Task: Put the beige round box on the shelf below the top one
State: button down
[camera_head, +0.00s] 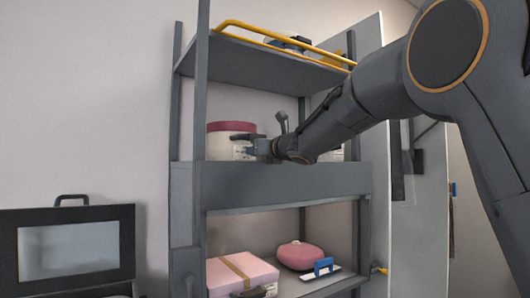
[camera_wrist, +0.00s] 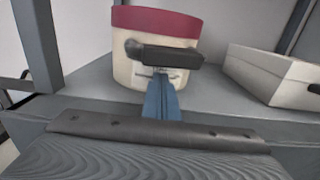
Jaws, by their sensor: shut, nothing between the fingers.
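The beige round box (camera_head: 228,141) has a dark red lid and is on the shelf (camera_head: 280,186) just below the top one. Its base is hidden behind the shelf's front board in the head view. In the wrist view the box (camera_wrist: 150,65) looks upright on the grey shelf surface, with a dark bar, apparently its handle, across its front. My gripper (camera_head: 256,148) is at the box's front right side, above the front board. It is shut and empty. In the wrist view its blue fingers (camera_wrist: 161,98) lie just before the box; I cannot tell whether they touch it.
A pale box (camera_wrist: 275,75) stands to the right on the same shelf. The top shelf (camera_head: 262,68) has a yellow rail and is close above my arm. The lower shelf holds a pink box (camera_head: 238,272) and a pink rounded case (camera_head: 300,255). A black case (camera_head: 68,245) stands at left.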

jog(key=b+v, duration=0.4)
jog(key=v, duration=0.9)
jog(key=w+d+f+m+h, duration=0.1)
jog(key=d+f+m+h, duration=0.3)
jog(key=f+m, duration=0.45)
jog(key=w+d+f+m+h, duration=0.1)
jog(key=d+f+m+h, duration=0.2)
jog(key=d+f+m, duration=0.55)
jog(key=s+d+f+m+g+h, duration=0.1)
jog(key=s+d+f+m, duration=0.15)
jog(key=f, duration=0.35)
jog(key=s+d+f+m+g+h, duration=0.1)
jog(key=f+m+g, duration=0.15)
jog(key=f, duration=0.25)
jog(key=s+d+f+m+h, duration=0.1)
jog(key=s+f+m, duration=0.15)
jog(key=f, duration=0.35)
jog(key=s+d+f+m+g, duration=0.2)
jog(key=s+f+m+g, duration=0.3)
jog(key=s+f+m, duration=0.4)
jog(key=s+d+f+m+g, duration=0.2)
jog(key=s+f+m+g, duration=0.3)
jog(key=s, duration=1.5)
notch_tip(320, 180, down, 9)
jog(key=m, duration=0.4)
jog(key=shift+r+m+g+h, duration=0.15)
jog(key=shift+m+g+h, duration=0.15)
jog(key=shift+m+g, duration=0.05)
